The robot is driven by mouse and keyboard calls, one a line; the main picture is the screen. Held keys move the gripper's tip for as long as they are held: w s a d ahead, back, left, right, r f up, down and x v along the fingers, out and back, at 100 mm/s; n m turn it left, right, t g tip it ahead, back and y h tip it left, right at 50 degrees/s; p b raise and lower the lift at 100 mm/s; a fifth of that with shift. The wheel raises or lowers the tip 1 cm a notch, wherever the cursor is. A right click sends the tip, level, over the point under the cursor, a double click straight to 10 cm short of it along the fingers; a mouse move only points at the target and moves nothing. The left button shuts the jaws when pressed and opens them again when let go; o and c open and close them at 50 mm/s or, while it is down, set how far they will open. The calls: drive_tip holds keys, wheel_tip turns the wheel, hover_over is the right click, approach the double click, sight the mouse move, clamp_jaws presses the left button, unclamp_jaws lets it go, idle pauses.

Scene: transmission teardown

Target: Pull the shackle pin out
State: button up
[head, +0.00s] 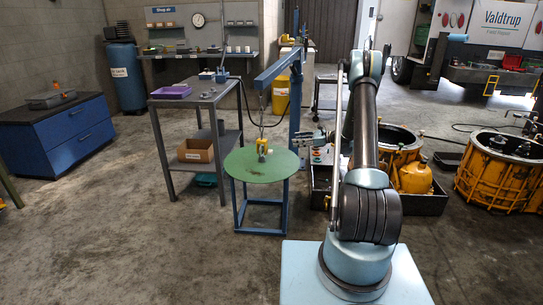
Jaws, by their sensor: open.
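A small yellow and silver lifting piece (262,146) hangs on a chain from the blue jib crane (283,66), just above the round green table (247,177). The shackle and its pin appear to be part of this small cluster, but they are too small to tell apart. My gripper (298,138) points left from the end of my arm, to the right of the hanging piece and apart from it. It is open and looks empty. Part of my wrist is hidden behind my arm.
A grey trolley (202,101) with a purple tray stands left of the green table. A dark bin (425,203) with yellow parts and orange drum housings (497,172) stand at right. A blue cabinet (68,132) is far left. The floor at front left is clear.

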sight(272, 152)
wheel_tip(272, 152, down, 12)
drive_tip(key=w+d+m+t+y, duration=0.1)
drive_tip(key=m+y, duration=0.2)
drive_tip(key=x, duration=1.7)
drive_tip(key=shift+w+f, duration=0.2)
drive_tip(key=shift+c, duration=0.6)
